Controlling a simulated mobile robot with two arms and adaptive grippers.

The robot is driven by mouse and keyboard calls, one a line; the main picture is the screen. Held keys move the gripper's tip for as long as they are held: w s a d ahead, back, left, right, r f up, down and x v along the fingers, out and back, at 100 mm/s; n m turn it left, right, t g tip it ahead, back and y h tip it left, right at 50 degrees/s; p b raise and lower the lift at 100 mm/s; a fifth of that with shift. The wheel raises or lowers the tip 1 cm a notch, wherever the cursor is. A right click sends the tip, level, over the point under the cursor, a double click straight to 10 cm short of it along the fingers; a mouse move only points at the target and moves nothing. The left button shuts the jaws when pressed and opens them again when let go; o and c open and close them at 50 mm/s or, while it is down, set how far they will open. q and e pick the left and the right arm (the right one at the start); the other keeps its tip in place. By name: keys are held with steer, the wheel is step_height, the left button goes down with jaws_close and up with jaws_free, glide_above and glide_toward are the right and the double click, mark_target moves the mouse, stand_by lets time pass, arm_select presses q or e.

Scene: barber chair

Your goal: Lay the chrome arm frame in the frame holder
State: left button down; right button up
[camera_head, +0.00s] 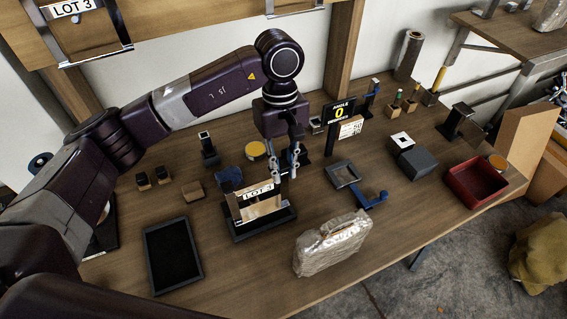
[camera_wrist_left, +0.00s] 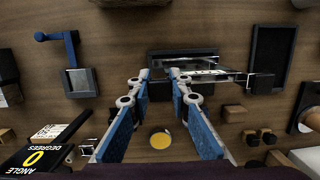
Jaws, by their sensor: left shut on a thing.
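The chrome arm frame (camera_head: 262,209) carries a white LOT 3 label and is upright over the black frame holder (camera_head: 236,236) on the bench. In the left wrist view the bright chrome frame (camera_wrist_left: 215,73) runs from between the fingertips to the right, with the dark holder (camera_wrist_left: 180,52) behind it. My left gripper (camera_head: 289,165) is shut on the frame near its right end in the head view; its blue-padded fingers also show in the wrist view (camera_wrist_left: 160,76). Whether the frame rests fully in the holder cannot be told. My right gripper is not in view.
A black tray (camera_head: 148,255) is left of the holder, and a wrapped package (camera_head: 332,243) is at front right. Bare bench lies in front of the holder.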

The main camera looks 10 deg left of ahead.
mark_target(284, 179)
arm_select(q)
steer(key=shift+f+b, duration=0.3)
steer(key=shift+f, duration=1.7)
steer(key=shift+f+b, duration=0.15)
steer(key=shift+b, duration=0.55)
steer(key=c, duration=1.8)
jaws_free()
steer(key=shift+o, duration=0.4)
